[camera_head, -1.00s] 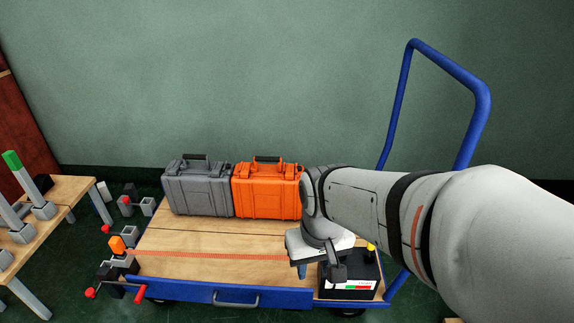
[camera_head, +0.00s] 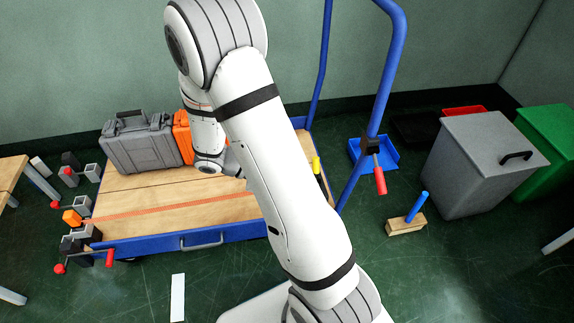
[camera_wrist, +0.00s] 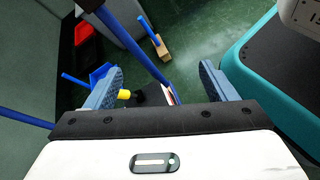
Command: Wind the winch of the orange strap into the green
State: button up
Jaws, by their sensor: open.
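The orange strap (camera_head: 170,208) runs flat across the wooden deck of the blue cart. Its left end lies by an orange block (camera_head: 72,217) and grey-black fittings with red crank knobs (camera_head: 109,257). Its right end is hidden behind my arm. A black box with a yellow knob (camera_head: 316,165) stands at the deck's right end, mostly covered by my arm; in the wrist view the yellow knob (camera_wrist: 124,94) and part of the label (camera_wrist: 170,95) show. Its red and green marks cannot be read now. My gripper (camera_wrist: 162,84) is open and empty, with the box beyond its fingers.
A grey case (camera_head: 142,148) and an orange case (camera_head: 182,135) stand at the deck's back. The blue cart handle (camera_head: 378,100) rises at the right, with a red-handled crank (camera_head: 378,172). A grey bin (camera_head: 475,165) and green bin (camera_head: 555,150) stand farther right.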

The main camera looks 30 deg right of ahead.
jog(key=w+f+n+t+h+p, duration=0.1)
jog(key=w+f+n+t+h, duration=0.1)
jog(key=f+n+t, duration=0.1)
jog(key=w+f+n+t+h+p, duration=0.1)
jog(key=w+f+n+t, duration=0.2)
jog(key=f+n+t, duration=0.1)
jog(key=w+f+n+t+h+p, duration=0.1)
jog(key=w+f+n+t+h, duration=0.1)
jog(key=f+n, duration=0.4)
jog(key=shift+w+a+f+t+h, duration=0.15)
jog(key=shift+w+f+t+h, duration=0.15)
jog(key=shift+w+f+t, duration=0.55)
jog(key=x, duration=0.3)
jog(key=b+x, duration=0.1)
jog(key=x, duration=0.2)
jog(key=shift+d+r, duration=0.2)
jog(key=shift+d, duration=0.15)
